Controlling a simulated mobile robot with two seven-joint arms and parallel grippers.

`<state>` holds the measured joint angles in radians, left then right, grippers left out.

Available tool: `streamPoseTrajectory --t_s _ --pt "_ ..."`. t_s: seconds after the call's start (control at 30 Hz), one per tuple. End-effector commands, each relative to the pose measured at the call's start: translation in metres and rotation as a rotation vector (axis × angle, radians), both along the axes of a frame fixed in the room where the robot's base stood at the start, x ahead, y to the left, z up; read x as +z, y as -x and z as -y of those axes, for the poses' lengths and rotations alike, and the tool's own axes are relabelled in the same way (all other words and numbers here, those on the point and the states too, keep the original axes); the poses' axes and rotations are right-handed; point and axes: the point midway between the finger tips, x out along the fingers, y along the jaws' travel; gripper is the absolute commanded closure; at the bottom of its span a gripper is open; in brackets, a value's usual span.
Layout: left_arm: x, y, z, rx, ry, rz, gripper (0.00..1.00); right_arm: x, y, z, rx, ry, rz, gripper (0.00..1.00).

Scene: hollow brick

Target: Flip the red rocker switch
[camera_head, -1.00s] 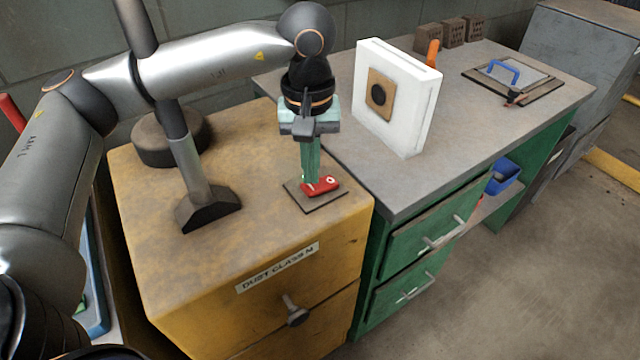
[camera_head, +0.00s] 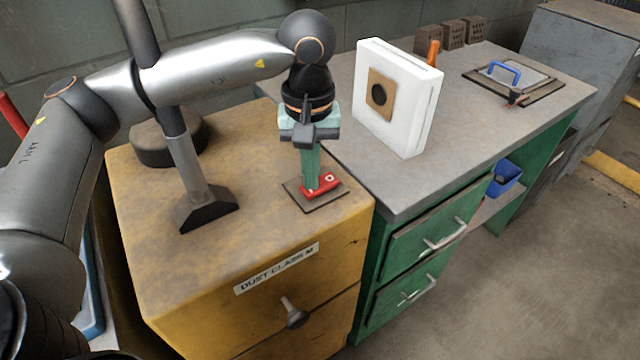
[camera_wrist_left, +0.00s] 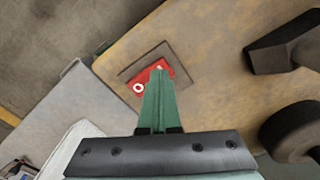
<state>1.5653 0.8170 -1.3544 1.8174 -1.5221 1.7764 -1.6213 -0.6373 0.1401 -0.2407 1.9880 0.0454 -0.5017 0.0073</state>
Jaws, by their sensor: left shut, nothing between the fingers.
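The red rocker switch (camera_head: 329,180) sits on a dark square plate (camera_head: 327,201) on top of the yellow cabinet, near its right front corner. White marks show on the switch. My left gripper (camera_head: 311,188) points down with its green fingers shut and nothing between them. Its tips are at the left part of the switch; whether they touch it I cannot tell. In the left wrist view the fingers (camera_wrist_left: 159,75) overlap the switch (camera_wrist_left: 146,79) and hide part of it. My right gripper is not in view.
The yellow cabinet (camera_head: 200,265) carries a nozzle on a tube (camera_head: 205,205) left of my gripper and a dark round part (camera_head: 150,145). A grey-topped green bench (camera_head: 450,130) adjoins on the right, with a white block (camera_head: 405,115) standing near my left gripper.

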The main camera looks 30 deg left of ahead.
Motion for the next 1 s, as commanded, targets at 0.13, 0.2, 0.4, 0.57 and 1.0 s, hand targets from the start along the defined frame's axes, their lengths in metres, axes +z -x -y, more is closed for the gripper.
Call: streamPoseTrajectory --t_s 0.13,0.2,0.4,0.57,1.0 --pt "-0.001 0.000 0.000 0.000 -0.001 0.000 1.00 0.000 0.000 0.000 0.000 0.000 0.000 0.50" --pt "0.001 0.000 0.000 0.001 -0.001 0.000 1.00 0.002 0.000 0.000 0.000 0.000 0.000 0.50" --pt "0.017 0.000 0.000 0.000 0.000 0.000 1.00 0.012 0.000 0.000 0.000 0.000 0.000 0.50" --pt "0.030 0.000 0.000 0.000 -0.001 0.000 1.00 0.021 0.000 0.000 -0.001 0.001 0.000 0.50" --pt "0.065 0.000 0.000 0.001 0.000 0.000 1.00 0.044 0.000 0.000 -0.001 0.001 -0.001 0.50"
